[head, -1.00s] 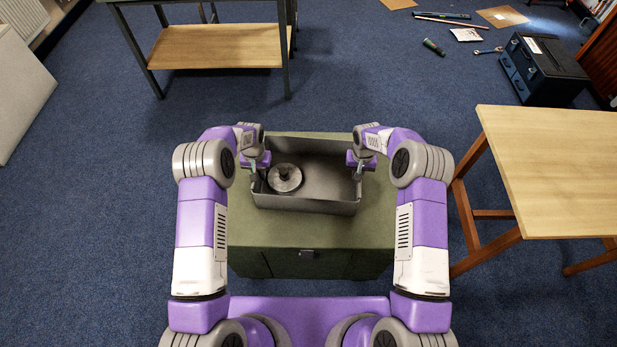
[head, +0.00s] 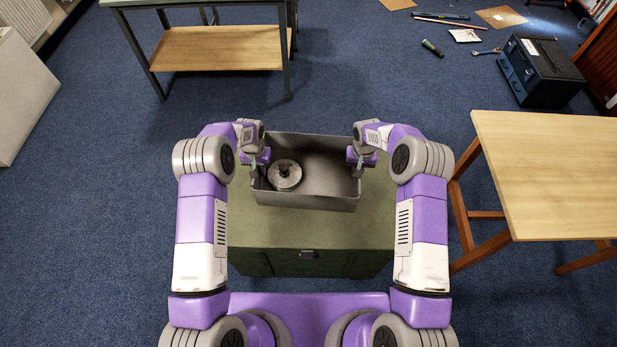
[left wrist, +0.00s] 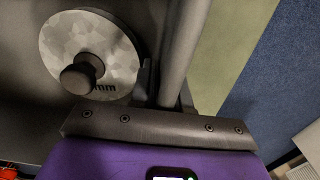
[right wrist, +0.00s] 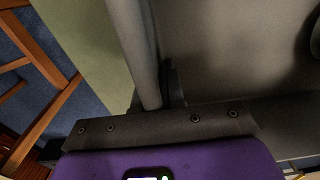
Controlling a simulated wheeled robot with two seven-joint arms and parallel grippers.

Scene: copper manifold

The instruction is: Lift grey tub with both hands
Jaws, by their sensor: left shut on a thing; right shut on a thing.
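The grey tub (head: 310,201) is an open rectangular box over the green chest (head: 300,232), roughly level. A round metal weight with a knob (head: 285,175) lies inside at its left end; it also shows in the left wrist view (left wrist: 105,45). My left gripper (head: 256,165) is shut on the tub's left wall, whose rim (left wrist: 185,45) runs between its fingers. My right gripper (head: 360,164) is shut on the right wall, with the rim (right wrist: 138,50) between its fingers. The tub's underside is hidden, so any gap above the chest cannot be measured.
A wooden table (head: 550,170) stands at the right. A bench with a lower wooden shelf (head: 215,48) stands at the back left. A dark toolbox (head: 540,70) and scattered tools lie on the floor at the back right. Blue carpet (head: 380,70) is open between them.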

